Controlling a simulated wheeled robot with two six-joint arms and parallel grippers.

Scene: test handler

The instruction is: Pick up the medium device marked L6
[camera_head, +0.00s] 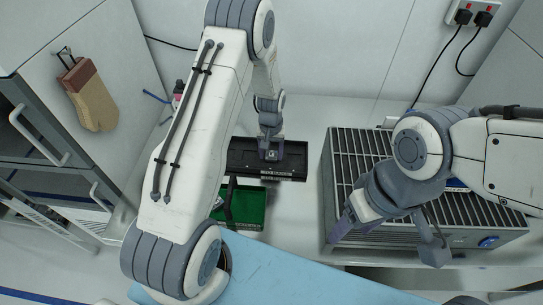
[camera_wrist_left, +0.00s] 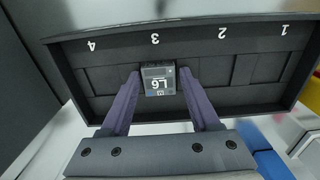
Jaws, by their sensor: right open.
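The device marked L6 (camera_wrist_left: 158,80) is a small dark grey block with white lettering. It is at the slot numbered 3 of a black tray (camera_wrist_left: 245,98) in the left wrist view. The black tray also shows in the head view (camera_head: 239,160). My left gripper (camera_head: 270,154) reaches down over the tray. In the left wrist view its purple fingers (camera_wrist_left: 160,75) are on both sides of the device, very close to it; I cannot tell whether they press on it. My right gripper (camera_head: 390,238) is open and empty, above a grilled grey machine.
The grilled grey machine (camera_head: 352,165) stands at the right on the white table. A blue mat (camera_head: 290,275) covers the front. A mitt (camera_head: 92,98) hangs on the left.

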